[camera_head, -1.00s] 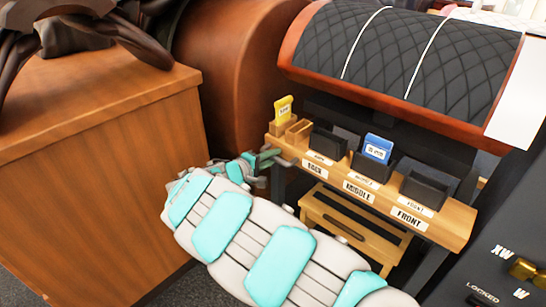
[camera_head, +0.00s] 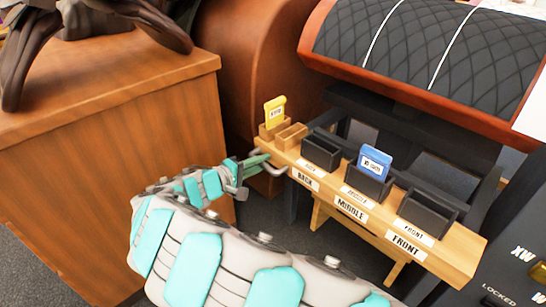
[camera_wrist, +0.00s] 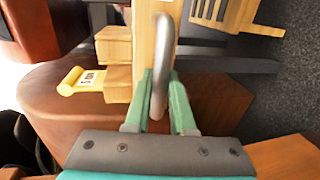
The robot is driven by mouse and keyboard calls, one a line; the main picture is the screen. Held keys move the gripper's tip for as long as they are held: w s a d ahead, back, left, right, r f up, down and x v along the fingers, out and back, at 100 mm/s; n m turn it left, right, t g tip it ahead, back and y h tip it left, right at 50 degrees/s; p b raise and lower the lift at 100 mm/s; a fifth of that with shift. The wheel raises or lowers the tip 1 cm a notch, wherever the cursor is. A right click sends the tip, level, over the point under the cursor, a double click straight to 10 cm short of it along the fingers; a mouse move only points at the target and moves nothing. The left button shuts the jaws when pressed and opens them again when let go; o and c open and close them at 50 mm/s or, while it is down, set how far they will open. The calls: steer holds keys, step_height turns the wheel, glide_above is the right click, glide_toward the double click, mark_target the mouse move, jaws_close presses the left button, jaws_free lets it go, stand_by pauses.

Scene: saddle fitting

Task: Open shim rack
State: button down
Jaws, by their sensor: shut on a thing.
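The shim rack (camera_head: 466,250) is a wooden bar with BACK, MIDDLE and FRONT labels and three black pockets. Its metal handle (camera_head: 272,165) sticks out at the left end and looms large in the wrist view (camera_wrist: 161,60). My gripper (camera_head: 247,168) is shut on this handle, with green fingers on either side of it in the wrist view (camera_wrist: 160,85). A blue shim (camera_head: 374,161) stands in the MIDDLE pocket; the BACK and FRONT pockets look empty. A yellow shim (camera_head: 275,110) stands in a small wooden holder at the left end; it also shows in the wrist view (camera_wrist: 82,80).
A quilted black saddle form (camera_head: 420,50) with a brown edge overhangs behind the rack. A wooden cabinet (camera_head: 110,150) stands left, close to my arm. A dark panel marked XW, W and LOCKED (camera_head: 515,265) is at the right. A wooden stand (camera_head: 335,215) is below the rack.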

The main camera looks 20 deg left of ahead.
steer(key=shift+s+a+f, duration=0.1)
steer(key=shift+s+a, duration=0.15)
steer(key=shift+s, duration=0.4)
steer(key=c, duration=0.8)
jaws_free()
steer(key=shift+o, duration=0.2)
steer(key=v, duration=0.7)
steer(key=shift+s+a, duration=0.15)
steer(key=shift+s, duration=0.2)
